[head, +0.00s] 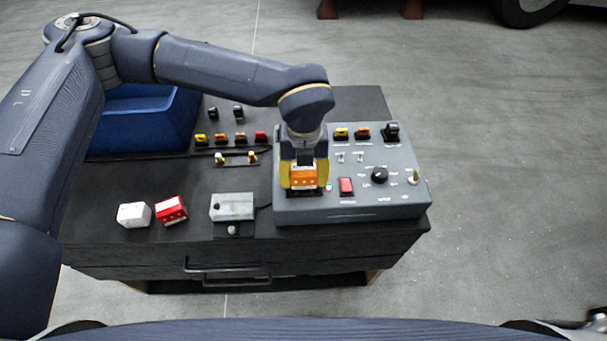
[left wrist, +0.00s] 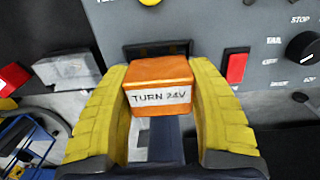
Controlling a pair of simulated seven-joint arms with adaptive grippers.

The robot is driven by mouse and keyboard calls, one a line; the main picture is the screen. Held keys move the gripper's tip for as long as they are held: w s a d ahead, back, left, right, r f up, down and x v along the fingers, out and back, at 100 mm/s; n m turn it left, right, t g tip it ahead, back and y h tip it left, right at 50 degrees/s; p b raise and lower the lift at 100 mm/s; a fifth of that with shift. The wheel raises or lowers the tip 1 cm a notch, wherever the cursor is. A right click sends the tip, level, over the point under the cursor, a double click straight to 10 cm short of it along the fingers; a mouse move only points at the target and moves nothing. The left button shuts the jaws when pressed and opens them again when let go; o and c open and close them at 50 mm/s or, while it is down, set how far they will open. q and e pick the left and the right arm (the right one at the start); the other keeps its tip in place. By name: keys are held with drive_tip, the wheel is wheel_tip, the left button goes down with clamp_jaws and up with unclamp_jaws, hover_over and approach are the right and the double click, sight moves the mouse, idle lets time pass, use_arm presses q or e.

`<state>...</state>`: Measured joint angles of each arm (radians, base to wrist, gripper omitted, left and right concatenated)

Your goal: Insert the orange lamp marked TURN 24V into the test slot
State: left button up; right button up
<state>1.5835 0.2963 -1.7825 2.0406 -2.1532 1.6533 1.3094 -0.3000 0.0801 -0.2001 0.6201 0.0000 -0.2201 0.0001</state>
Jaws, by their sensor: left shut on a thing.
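The orange lamp (head: 304,178) is held in my left gripper (head: 304,176) over the left front part of the grey test panel (head: 390,205). In the left wrist view the lamp (left wrist: 160,85) shows its label TURN 24V, and the yellow fingers (left wrist: 160,105) are shut on its two sides. A dark slot (left wrist: 158,48) shows just behind the lamp, partly hidden by it. I cannot tell whether the lamp touches the panel or the slot. My right gripper is not in view.
A red switch (head: 346,187) and black knob (head: 379,175) sit right of the lamp. A white block (head: 134,214), red block (head: 171,209) and grey box (head: 232,207) stand on the dark bench to the left. A blue bin (head: 145,122) is behind.

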sight(304, 169)
use_arm(q)
drive_tip(key=shift+f, duration=0.65)
idle(0.4)
drive_tip(key=o, duration=1)
drive_tip(key=shift+c, duration=0.2)
drive_tip(key=shift+r, duration=0.1)
drive_tip(key=shift+r, duration=5.45)
drive_tip(key=shift+d, duration=0.1)
